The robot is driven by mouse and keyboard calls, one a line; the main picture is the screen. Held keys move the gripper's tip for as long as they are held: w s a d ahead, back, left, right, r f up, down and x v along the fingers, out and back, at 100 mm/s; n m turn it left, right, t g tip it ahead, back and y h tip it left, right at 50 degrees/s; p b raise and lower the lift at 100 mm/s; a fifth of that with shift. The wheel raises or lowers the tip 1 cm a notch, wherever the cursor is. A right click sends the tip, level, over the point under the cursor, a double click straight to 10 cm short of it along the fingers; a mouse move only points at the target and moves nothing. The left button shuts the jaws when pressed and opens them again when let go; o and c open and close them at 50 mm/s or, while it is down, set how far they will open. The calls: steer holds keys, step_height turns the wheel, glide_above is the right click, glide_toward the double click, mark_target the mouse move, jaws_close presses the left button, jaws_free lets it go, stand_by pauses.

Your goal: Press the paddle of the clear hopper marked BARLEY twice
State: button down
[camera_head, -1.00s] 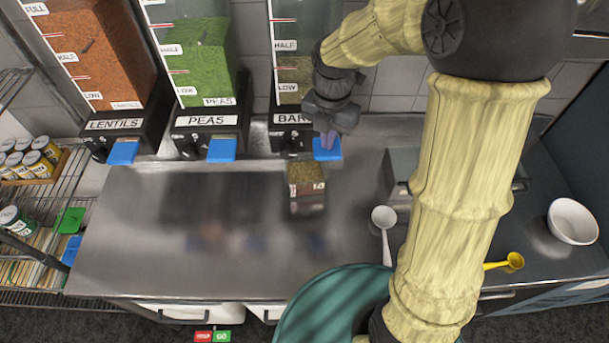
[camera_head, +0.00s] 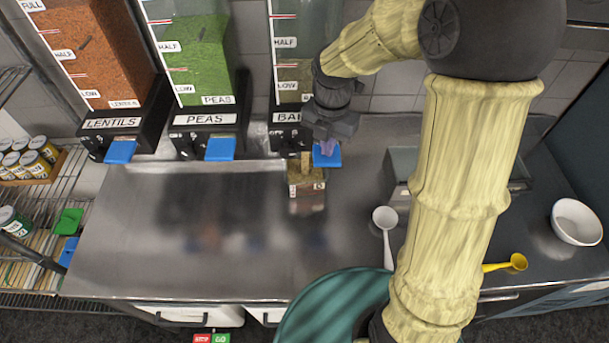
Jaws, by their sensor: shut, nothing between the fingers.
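The clear hopper marked BARLEY (camera_head: 294,77) stands third from the left, its label (camera_head: 288,117) partly hidden by my arm. Grain in it reaches between the LOW and HALF marks. Its blue paddle (camera_head: 332,161) sits lower than the neighbouring paddles. My gripper (camera_head: 326,150) is shut and empty, with its fingertips down on this paddle. A small clear container (camera_head: 307,190) with tan grain in it stands on the counter below the hopper's front. A narrow tan streak (camera_head: 305,162) shows above it, looking like falling grain.
The LENTILS hopper (camera_head: 95,55) and PEAS hopper (camera_head: 205,65) stand to the left with their own blue paddles. A white scoop (camera_head: 384,222), yellow scoop (camera_head: 517,262) and white bowl (camera_head: 575,222) lie to the right. The steel counter (camera_head: 170,250) is clear at front left.

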steer(key=shift+r+p, duration=2.2)
steer(key=shift+p, duration=0.1)
steer(key=shift+r, duration=0.1)
step_height(320, 180, up, 5)
steer(key=p, duration=0.5)
stand_by(0.5)
